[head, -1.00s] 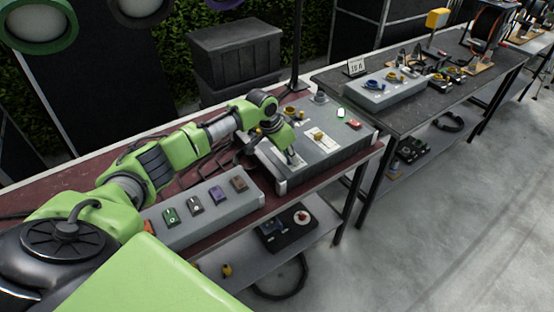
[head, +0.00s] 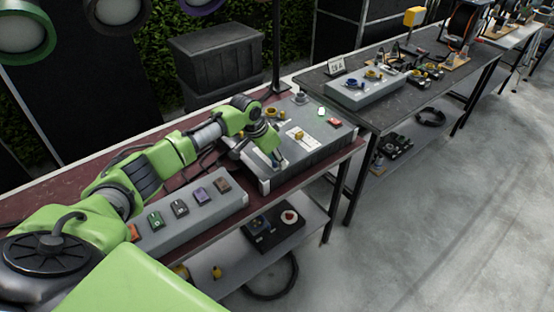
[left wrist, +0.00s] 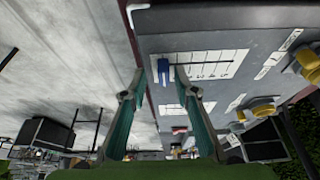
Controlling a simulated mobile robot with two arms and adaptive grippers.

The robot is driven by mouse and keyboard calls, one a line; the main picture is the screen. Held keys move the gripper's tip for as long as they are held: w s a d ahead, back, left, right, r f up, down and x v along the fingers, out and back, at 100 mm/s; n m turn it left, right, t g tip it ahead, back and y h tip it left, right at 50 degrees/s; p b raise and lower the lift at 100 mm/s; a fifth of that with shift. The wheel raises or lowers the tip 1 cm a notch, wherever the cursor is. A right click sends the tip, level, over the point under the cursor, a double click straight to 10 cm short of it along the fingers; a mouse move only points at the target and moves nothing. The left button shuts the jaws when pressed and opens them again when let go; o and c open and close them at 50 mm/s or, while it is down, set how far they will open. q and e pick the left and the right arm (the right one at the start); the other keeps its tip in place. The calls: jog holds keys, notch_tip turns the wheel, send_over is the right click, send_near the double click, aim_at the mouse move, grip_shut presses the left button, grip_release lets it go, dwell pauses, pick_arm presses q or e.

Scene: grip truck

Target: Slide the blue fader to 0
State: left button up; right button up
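The blue fader (left wrist: 164,72) stands on a white scale plate (left wrist: 215,64) with dark tick marks, near the plate's left end in the left wrist view. The plate is on a grey control console (head: 320,153), which sits on the dark red bench. My left gripper (head: 279,162) reaches over the console's near left part and hides much of the plate in the head view. In the left wrist view, its two green fingers (left wrist: 160,78) are spread, with the fader showing between the tips. I cannot tell whether either finger touches it. My right gripper is out of view.
A grey box with coloured switches (head: 190,212) lies in front, left of the console. A second table (head: 402,108) stands behind right.

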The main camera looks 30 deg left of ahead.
pick_arm(q)
jog(key=v, duration=1.1)
jog(key=shift+s+r, duration=0.2)
jog(key=shift+r, duration=0.15)
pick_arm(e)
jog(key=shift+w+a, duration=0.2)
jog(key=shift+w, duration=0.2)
pick_arm(q)
jog(key=shift+d, duration=0.15)
